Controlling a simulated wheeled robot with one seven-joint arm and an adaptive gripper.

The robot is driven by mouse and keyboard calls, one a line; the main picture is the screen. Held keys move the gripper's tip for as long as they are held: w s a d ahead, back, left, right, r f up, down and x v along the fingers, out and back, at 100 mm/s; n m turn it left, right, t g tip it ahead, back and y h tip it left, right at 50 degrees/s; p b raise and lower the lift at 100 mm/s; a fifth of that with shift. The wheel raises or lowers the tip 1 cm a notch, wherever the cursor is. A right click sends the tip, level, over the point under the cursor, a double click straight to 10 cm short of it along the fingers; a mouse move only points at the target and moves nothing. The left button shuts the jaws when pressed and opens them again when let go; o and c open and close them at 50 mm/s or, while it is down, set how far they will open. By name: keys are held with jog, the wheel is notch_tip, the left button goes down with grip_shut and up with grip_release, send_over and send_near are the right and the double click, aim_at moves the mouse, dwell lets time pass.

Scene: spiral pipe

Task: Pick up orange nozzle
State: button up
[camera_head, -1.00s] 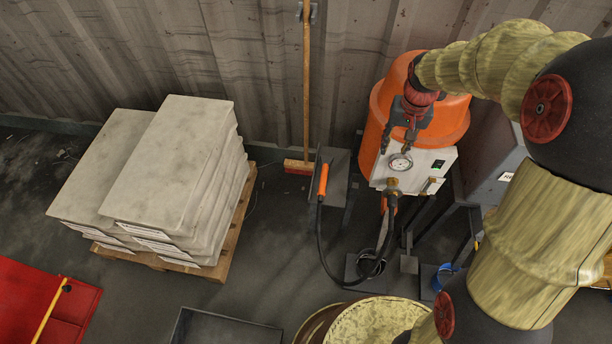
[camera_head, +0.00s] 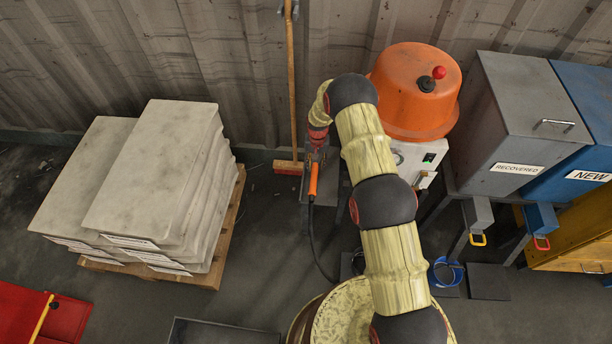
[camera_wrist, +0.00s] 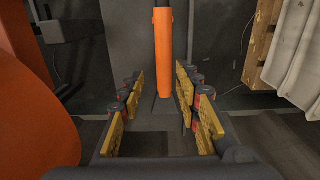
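In the wrist view the orange nozzle (camera_wrist: 163,55) is in the upper middle, in line with the gap between my fingers. My gripper (camera_wrist: 163,90) is open, with yellow pads on both sides of that gap. In the head view my gripper (camera_head: 316,150) is at the nozzle's upper end, partly hidden by my arm. I cannot tell whether a finger touches the nozzle.
The orange machine (camera_head: 415,95) with a white panel stands right of the nozzle. A broom (camera_head: 290,90) leans on the wall behind. Stacked white sacks (camera_head: 150,185) lie on a pallet at left. A grey bin (camera_head: 530,110) stands at right.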

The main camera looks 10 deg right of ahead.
aim_at(314, 177)
jog(key=shift+w+a+f, duration=0.15)
jog(key=shift+w+f, duration=0.05)
jog(key=shift+f, duration=0.45)
jog(key=shift+w+a+f, duration=0.15)
jog(key=shift+w+f, duration=0.05)
jog(key=shift+f, duration=0.4)
jog(key=f+b, duration=0.1)
jog(key=f, duration=0.1)
jog(key=f+b, duration=0.1)
jog(key=f, duration=0.2)
jog(key=f+b, duration=0.1)
jog(key=f, duration=0.1)
jog(key=shift+s+f, duration=0.3)
jog(key=shift+c, duration=0.4)
jog(key=c, duration=0.7)
jog(key=shift+r, duration=0.1)
grip_shut()
